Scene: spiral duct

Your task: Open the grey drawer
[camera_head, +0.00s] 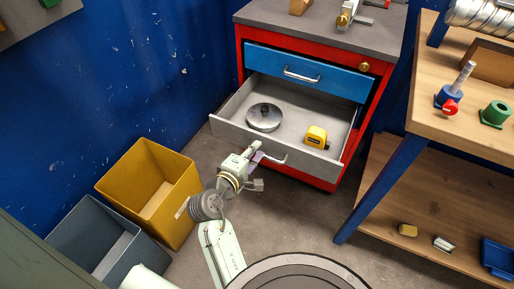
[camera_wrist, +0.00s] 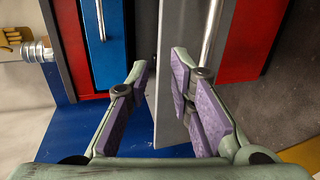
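The grey drawer (camera_head: 230,131) is pulled out of the red cabinet, below the blue drawer (camera_head: 300,76). Its bar handle (camera_head: 279,160) is on the front panel, partly hidden by my gripper (camera_head: 257,152) at its left end. In the wrist view my gripper (camera_wrist: 159,64) is open, with purple-padded fingers apart. The grey front panel (camera_wrist: 170,118) shows between and beyond the fingers. The handle (camera_wrist: 213,28) runs behind the right finger; I cannot tell whether they touch. A round metal piece (camera_head: 264,117) and a yellow tape measure (camera_head: 317,136) lie in the drawer.
A yellow bin (camera_head: 127,181) and a grey-blue bin (camera_head: 72,234) stand at the left by the blue wall. A wooden workbench (camera_head: 430,112) with parts on it is at the right.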

